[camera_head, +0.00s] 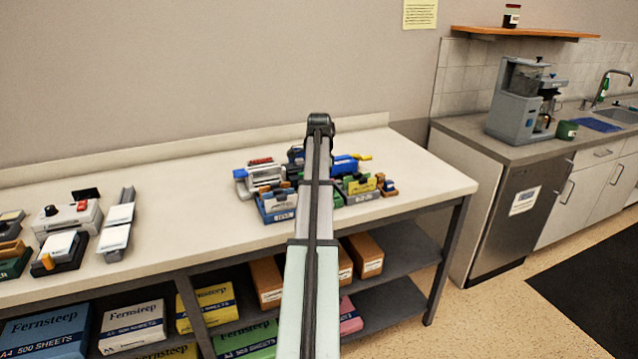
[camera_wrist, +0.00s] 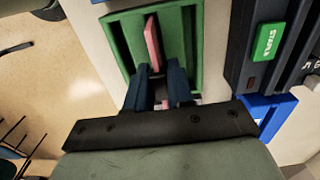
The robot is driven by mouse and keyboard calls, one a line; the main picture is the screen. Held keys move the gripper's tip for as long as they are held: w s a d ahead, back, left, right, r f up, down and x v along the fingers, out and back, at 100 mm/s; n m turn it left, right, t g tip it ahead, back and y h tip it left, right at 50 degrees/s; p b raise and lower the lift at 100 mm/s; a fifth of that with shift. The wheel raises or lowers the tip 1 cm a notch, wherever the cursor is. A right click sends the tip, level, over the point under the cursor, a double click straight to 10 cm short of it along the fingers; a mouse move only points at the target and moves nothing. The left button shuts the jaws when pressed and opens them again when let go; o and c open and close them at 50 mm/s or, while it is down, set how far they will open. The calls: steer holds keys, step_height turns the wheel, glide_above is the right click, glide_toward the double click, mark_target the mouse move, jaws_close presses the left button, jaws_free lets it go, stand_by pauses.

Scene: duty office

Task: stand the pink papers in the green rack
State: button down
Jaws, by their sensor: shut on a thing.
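The pink papers (camera_wrist: 153,42) show edge-on in the wrist view as a thin upright slab. My gripper (camera_wrist: 160,80) is shut on their near end, with one dark blue finger on each side. The green rack (camera_wrist: 112,40) lies around and below the papers in that view. The papers line up over the rack's middle, between its long green walls. I cannot tell whether their lower edge touches the rack's floor. In the head view my arm covers the middle of the table, and I cannot make out the papers or the gripper's fingertips there.
A black device with a green label (camera_wrist: 268,42) stands close to the right of the rack, with a blue thing (camera_wrist: 272,112) below it. The white table (camera_head: 420,172) has free room on its right. A grey-and-white device (camera_head: 262,177) and other office items crowd around my arm.

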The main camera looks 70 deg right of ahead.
steer(key=c, duration=0.9)
jaws_free()
steer(key=shift+r, duration=0.1)
steer(key=shift+r, duration=4.4)
